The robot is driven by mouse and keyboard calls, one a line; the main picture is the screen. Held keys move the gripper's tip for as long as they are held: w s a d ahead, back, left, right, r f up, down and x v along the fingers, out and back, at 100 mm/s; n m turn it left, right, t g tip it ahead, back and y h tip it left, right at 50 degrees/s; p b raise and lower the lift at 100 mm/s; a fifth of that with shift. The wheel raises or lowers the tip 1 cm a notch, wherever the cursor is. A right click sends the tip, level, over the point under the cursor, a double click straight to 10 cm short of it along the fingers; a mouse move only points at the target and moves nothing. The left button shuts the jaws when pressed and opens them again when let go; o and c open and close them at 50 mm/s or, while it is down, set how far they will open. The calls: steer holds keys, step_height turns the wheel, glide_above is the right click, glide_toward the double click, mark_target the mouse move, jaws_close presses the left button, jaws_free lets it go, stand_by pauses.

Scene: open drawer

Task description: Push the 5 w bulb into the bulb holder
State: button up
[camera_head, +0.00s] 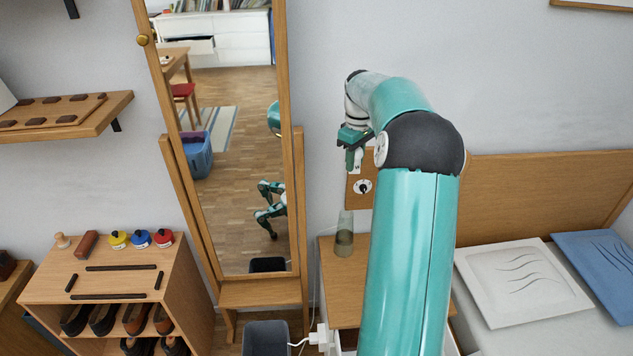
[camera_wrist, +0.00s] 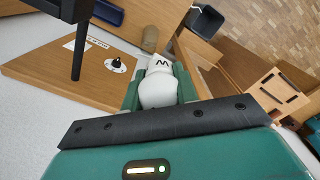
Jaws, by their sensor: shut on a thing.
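In the wrist view a white rounded bulb (camera_wrist: 158,88) with a dark "W" on its pale end sits between the green fingers of my gripper (camera_wrist: 160,72), which is shut on it. In the head view my gripper (camera_head: 354,152) is in front of the wall, just above a wooden panel. The panel (camera_head: 354,199) carries a round black fitting on a light disc (camera_head: 363,187); this fitting also shows in the wrist view (camera_wrist: 117,64), left of the bulb and apart from it. I cannot tell whether this fitting is the bulb holder.
A black bar (camera_wrist: 81,45) stands out near the panel in the wrist view. A glass vessel (camera_head: 344,240) stands on the bedside cabinet (camera_head: 327,262) below my gripper. A mirror (camera_head: 235,150) stands left, a bed headboard (camera_head: 540,190) right.

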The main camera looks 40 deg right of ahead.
steer(key=s+d+r, duration=0.8)
steer(key=s+d, duration=0.1)
steer(key=shift+s+d+r, duration=0.15)
steer(key=shift+s+r, duration=0.1)
steer(key=shift+r, duration=0.1)
steer(key=shift+f, duration=0.1)
steer(key=shift+f, duration=2.85)
steer(key=shift+f, duration=0.7)
steer(key=o, duration=1)
step_height(320, 180, up, 14)
